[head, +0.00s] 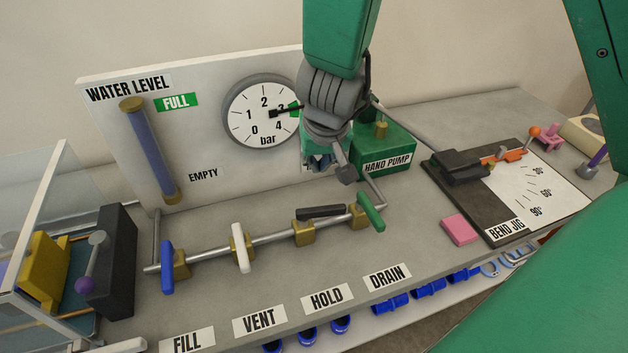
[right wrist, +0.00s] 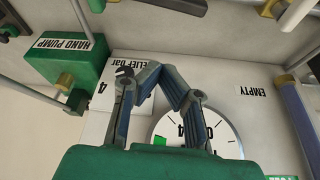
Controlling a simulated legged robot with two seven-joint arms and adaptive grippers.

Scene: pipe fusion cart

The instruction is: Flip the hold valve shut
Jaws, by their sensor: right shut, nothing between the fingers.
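The hold valve (head: 320,211) has a black handle on a brass body, above the HOLD label (head: 327,297) in the head view. Its handle lies roughly along the grey pipe, while the neighbouring handles stand across it. I cannot make the hold valve out in the right wrist view. My right gripper (head: 322,162) hangs above and behind the valve, in front of the gauge board and apart from the handle. In the right wrist view its fingers (right wrist: 157,72) meet at the tips with nothing between them. My left gripper is not in view.
The blue fill handle (head: 167,267), white vent handle (head: 240,247) and green drain handle (head: 371,211) flank the valve. The hand pump (head: 385,150) stands close right of my gripper. The gauge (head: 263,112) is behind. A pink block (head: 460,229) lies near the bend jig (head: 470,205).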

